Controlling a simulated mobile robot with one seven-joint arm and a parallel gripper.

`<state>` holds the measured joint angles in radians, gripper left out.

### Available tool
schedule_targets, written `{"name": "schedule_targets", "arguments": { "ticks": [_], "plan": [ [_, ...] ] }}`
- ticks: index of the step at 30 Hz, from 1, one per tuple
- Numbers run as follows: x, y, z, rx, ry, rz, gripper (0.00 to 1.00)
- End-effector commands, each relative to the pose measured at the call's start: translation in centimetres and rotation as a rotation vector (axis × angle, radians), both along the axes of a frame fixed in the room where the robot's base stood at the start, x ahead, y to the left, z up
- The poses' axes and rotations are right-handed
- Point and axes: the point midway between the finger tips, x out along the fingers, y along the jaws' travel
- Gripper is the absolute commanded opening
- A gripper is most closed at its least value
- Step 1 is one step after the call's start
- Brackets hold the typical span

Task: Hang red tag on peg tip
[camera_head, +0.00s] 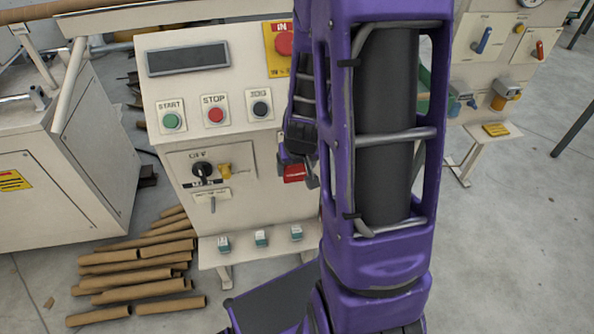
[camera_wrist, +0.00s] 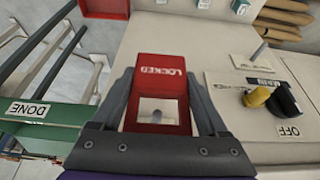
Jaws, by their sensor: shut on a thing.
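The red tag (camera_wrist: 160,75), lettered LOCKED, appears upside down between the two fingers of my gripper (camera_wrist: 160,82) in the wrist view. A pale square with a grey mark is on its near part; I cannot tell if this is an opening. In the head view the tag (camera_head: 294,174) shows at my gripper (camera_head: 298,166), right of the switch panel and partly hidden by my arm. A thin grey peg (camera_head: 213,205) sticks out below a small label, left of the tag. The peg (camera_wrist: 261,49) is also right of the tag in the wrist view, apart from it.
A black rotary switch (camera_head: 203,170) and a yellow piece (camera_head: 226,171) are just above the peg. A ledge with several small teal-and-white items (camera_head: 261,238) runs below. Cardboard tubes (camera_head: 140,285) lie on the floor. A green DONE holder (camera_wrist: 40,112) is left in the wrist view.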

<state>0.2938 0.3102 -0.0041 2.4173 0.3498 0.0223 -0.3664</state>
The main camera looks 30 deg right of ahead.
Motion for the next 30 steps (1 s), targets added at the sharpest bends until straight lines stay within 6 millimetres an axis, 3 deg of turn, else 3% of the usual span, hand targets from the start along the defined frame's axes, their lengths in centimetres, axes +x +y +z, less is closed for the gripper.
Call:
{"name": "schedule_targets", "arguments": {
  "ticks": [19, 30],
  "plan": [
    [3.7, -1.1, -0.3, 0.000, 0.001, 0.001, 0.21],
    [4.8, -1.4, -1.3, 0.000, 0.000, 0.001, 0.21]
  ]
}}
